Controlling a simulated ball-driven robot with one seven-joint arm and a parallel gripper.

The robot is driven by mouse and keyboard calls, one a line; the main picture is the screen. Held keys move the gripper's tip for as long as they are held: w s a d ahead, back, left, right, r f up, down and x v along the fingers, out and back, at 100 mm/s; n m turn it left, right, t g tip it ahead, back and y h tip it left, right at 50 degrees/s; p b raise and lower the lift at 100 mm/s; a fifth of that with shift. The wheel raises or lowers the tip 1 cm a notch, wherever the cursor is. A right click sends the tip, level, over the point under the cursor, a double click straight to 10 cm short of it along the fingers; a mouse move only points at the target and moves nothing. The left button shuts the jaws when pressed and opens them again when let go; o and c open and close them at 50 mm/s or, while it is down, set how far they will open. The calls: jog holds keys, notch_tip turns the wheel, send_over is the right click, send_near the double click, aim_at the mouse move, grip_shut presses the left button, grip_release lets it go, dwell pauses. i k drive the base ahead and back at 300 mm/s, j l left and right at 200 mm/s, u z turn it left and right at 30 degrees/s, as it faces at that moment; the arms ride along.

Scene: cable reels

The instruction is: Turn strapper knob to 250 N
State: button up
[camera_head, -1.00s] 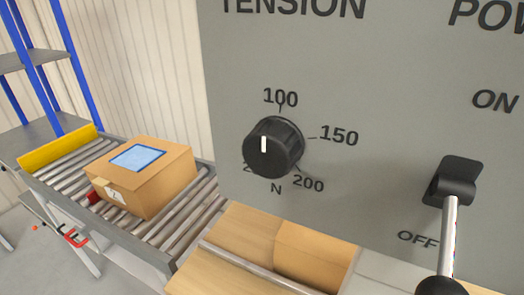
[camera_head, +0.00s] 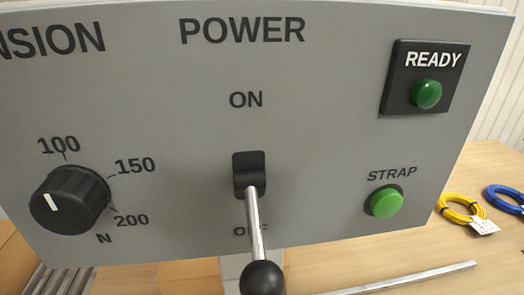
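The strapper knob (camera_head: 70,199) is a black ribbed dial at the left of the grey panel (camera_head: 320,140) in the head view. Its white pointer line is on the left part of its face and slants up and to the left. The marks 100, 150 and 200 and the letter N show around it. No 250 mark can be read; that side is hidden behind the knob or out of sight. The heading above is cut to "NSION". My gripper is not in the head view.
A power lever (camera_head: 254,215) with a black ball end sticks out and down between ON and OFF. A green READY lamp (camera_head: 428,94) and a green STRAP button (camera_head: 386,201) are at right. Yellow (camera_head: 460,208) and blue (camera_head: 504,199) coils lie on the wooden table.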

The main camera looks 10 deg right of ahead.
aim_at(70, 201)
jog(key=l+u, duration=0.1)
jog(key=u, duration=0.3)
jog(key=l+u, duration=0.1)
jog(key=u, duration=0.35)
jog(key=k+u, duration=0.1)
jog(key=u, duration=0.3)
jog(key=l+u, duration=0.15)
jog(key=u, duration=0.25)
jog(key=k+l+u, duration=0.1)
jog(key=k+l, duration=0.15)
jog(key=k, duration=0.1)
